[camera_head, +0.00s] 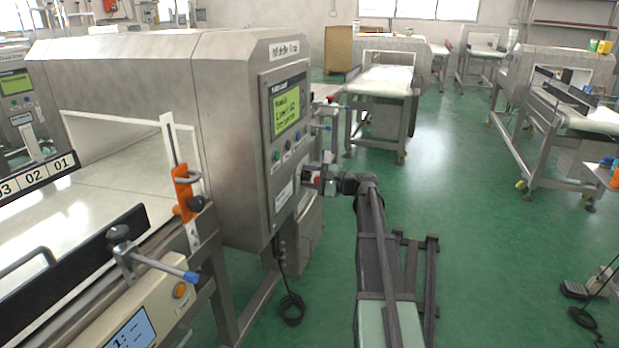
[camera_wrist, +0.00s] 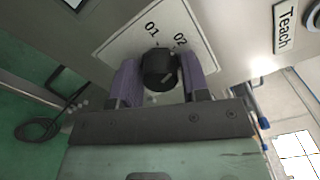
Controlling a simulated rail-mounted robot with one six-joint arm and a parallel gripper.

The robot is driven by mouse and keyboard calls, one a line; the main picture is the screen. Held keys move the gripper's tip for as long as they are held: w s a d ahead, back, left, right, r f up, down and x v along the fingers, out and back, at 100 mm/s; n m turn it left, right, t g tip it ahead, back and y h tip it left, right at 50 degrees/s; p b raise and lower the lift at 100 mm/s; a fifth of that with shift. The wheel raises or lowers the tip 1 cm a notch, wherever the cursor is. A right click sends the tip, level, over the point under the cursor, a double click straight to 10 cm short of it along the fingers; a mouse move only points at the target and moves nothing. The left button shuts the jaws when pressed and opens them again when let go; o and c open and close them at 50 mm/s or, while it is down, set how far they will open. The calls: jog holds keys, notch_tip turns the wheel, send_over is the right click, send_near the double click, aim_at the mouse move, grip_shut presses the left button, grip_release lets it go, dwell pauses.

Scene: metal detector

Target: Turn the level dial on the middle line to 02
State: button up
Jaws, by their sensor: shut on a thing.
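The level dial (camera_wrist: 160,68) is a black round knob on a white plate (camera_wrist: 128,38) marked 01 and 02. In the wrist view my gripper (camera_wrist: 160,76) has its two purple fingers on either side of the dial, shut on it. The 01 is at the dial's upper left and the 02 at its upper right; I cannot tell where its pointer aims. In the head view my gripper (camera_head: 322,181) is at the front panel (camera_head: 284,150) of the large grey metal detector (camera_head: 160,80), and hides the dial.
The panel has a lit green screen (camera_head: 286,112), its text blurred, with several small buttons below. A Teach label (camera_wrist: 286,28) sits right of the dial. A cable (camera_head: 290,305) hangs under the panel.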

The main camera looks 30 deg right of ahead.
dwell(0.3)
jog(key=o, duration=0.9)
jog(key=shift+o, duration=0.2)
jog(key=shift+s, duration=0.1)
jog(key=v, duration=1)
jog(key=shift+s+d, duration=0.2)
jog(key=shift+d, duration=0.1)
